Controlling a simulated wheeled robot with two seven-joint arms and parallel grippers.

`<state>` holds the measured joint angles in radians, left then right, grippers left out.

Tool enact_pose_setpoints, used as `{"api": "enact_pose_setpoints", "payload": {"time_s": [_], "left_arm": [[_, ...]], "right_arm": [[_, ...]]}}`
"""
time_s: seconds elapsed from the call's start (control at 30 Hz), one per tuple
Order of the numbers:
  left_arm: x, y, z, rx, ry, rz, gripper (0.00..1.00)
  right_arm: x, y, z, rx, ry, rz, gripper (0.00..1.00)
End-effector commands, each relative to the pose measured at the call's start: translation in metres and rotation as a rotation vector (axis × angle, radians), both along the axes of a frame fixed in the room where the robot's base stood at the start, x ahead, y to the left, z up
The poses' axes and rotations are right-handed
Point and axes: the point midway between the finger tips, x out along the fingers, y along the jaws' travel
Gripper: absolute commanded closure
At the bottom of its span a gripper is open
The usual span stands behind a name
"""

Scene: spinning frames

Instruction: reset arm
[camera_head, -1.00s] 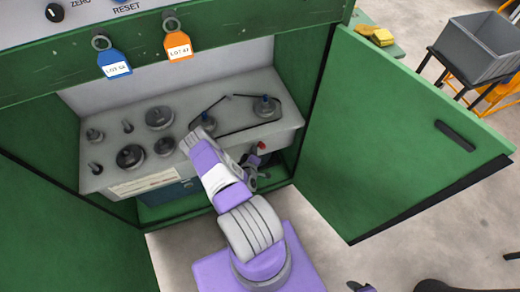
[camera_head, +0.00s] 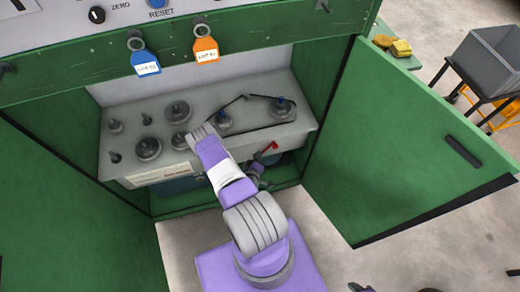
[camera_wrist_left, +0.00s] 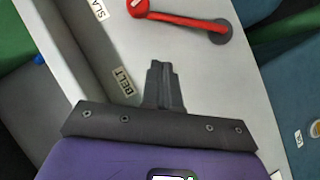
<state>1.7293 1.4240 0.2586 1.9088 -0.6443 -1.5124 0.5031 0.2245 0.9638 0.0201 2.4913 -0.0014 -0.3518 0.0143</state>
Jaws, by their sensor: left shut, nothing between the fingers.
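My left arm, purple and white, reaches into the open green cabinet. Its gripper (camera_head: 256,169) is small and partly hidden behind the arm, in front of the grey bench's edge. In the left wrist view the dark fingers (camera_wrist_left: 163,84) are shut together and empty. They are over a pale panel beside a label that reads BELT (camera_wrist_left: 123,82). A red lever (camera_wrist_left: 180,18) on a round dark pivot lies beyond the fingertips, apart from them. The red lever also shows in the head view (camera_head: 267,149), just above the gripper. I cannot make out my right gripper.
The grey bench (camera_head: 225,153) carries several dark spindles and a belt around blue-topped pulleys. Green doors (camera_head: 400,150) stand open at both sides. Blue (camera_head: 146,63) and orange (camera_head: 206,49) tags hang above.

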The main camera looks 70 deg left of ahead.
Motion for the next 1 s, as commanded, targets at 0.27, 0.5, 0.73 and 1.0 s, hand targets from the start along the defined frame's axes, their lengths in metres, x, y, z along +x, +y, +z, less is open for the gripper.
{"api": "enact_pose_setpoints", "payload": {"time_s": [0.27,0.5,0.73,1.0], "left_arm": [[-0.026,-0.037,0.015,-0.002,-0.001,0.000,1.00],[-0.032,-0.045,0.018,0.001,-0.001,0.000,1.00],[-0.021,-0.048,0.017,-0.013,0.011,-0.031,1.00],[0.084,-0.119,0.009,-0.169,0.194,-0.421,1.00]], "right_arm": [[0.000,0.000,0.010,0.000,0.000,-0.001,0.57],[0.000,0.000,0.011,0.000,0.000,-0.001,0.57],[0.000,0.000,0.011,0.000,0.000,-0.001,0.57],[0.000,0.000,0.011,0.000,0.000,0.000,0.57]]}}
